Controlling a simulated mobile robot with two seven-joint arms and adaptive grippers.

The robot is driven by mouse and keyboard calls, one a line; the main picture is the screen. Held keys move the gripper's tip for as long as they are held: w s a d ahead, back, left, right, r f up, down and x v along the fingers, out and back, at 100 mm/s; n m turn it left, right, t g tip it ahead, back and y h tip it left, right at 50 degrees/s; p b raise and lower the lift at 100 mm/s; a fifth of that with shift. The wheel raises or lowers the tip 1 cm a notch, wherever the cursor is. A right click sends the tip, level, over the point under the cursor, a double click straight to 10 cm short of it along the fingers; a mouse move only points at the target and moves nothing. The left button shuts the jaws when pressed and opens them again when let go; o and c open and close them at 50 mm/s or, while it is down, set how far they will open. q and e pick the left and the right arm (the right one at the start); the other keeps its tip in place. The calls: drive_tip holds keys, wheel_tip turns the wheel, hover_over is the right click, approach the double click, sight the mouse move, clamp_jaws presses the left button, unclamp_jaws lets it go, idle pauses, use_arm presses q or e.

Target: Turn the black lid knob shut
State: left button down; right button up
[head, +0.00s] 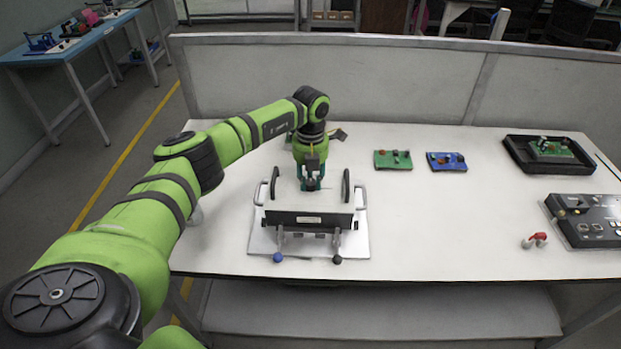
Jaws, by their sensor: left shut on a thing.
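A white fixture box (262,240) stands on the table, with a pale lid, a black front bar (290,217) and two front levers, one blue-tipped (278,257) and one black-tipped (338,259). My left gripper (311,186) points straight down over the middle of the lid. Its teal fingers are shut on the black lid knob, which they mostly hide. The knob's turn angle cannot be made out. My right gripper is not in view.
Green (393,160) and blue (447,162) boards lie right of the fixture. A black tray (512,150) with a green board, a control box (590,221) and a red-handled part (536,240) are farther right. The table between is clear. A grey partition (400,85) stands behind.

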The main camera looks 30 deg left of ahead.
sight(311, 182)
use_arm(q)
drive_tip(key=c, duration=0.9)
unclamp_jaws()
wheel_tip(311, 182, up, 12)
drive_tip(key=shift+r, duration=0.1)
